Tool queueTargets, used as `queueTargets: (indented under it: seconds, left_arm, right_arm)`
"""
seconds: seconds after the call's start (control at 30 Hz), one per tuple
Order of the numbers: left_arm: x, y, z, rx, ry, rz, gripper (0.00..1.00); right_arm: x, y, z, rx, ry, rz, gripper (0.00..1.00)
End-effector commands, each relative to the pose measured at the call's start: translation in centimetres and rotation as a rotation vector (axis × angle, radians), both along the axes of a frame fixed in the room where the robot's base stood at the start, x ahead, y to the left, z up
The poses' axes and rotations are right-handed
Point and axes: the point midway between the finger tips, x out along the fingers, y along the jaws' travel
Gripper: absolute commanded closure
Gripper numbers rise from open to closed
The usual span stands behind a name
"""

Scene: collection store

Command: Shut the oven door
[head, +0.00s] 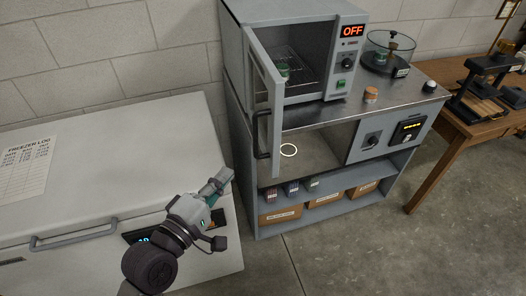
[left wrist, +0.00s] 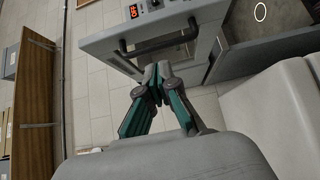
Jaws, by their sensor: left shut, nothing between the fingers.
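The grey oven (head: 347,62) stands on the metal counter with its display reading OFF. Its door (head: 267,78) is wide open, hinged at the left and sticking out toward me. The dark door handle (head: 262,135) is on the door's near edge. In the left wrist view the door (left wrist: 199,41) and handle (left wrist: 160,45) lie just beyond the fingertips. My left gripper (head: 223,177) is shut and empty, below and left of the handle, apart from it; its fingers also show in the left wrist view (left wrist: 157,74). My right gripper is not in view.
A small green jar (head: 283,71) stands inside the oven. A freezer (head: 120,130) fills the left side, below my left arm. An orange-brown jar (head: 371,94) and a glass vessel (head: 388,55) stand on the counter (head: 405,95). A wooden table (head: 470,122) is at the right.

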Motion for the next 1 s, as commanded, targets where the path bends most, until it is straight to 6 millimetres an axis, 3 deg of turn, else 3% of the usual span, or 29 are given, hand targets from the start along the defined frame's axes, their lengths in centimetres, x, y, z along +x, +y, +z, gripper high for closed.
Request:
queueTargets:
  seconds: [0.17,0.43,0.7,1.0]
  left_arm:
    - [3.2,-1.8,0.5,-0.001,-0.003,0.0,1.0]
    - [7.9,-4.7,0.4,0.001,-0.002,0.0,1.0]
    - [8.5,-7.7,0.1,0.003,-0.001,0.001,1.0]
    - [8.6,-8.1,0.0,0.004,-0.001,0.002,1.0]
  right_arm:
    - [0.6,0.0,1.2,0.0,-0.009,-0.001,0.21]
    - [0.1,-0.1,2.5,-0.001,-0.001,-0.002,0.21]
    - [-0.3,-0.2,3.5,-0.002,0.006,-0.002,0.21]
    - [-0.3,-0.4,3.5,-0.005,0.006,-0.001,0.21]
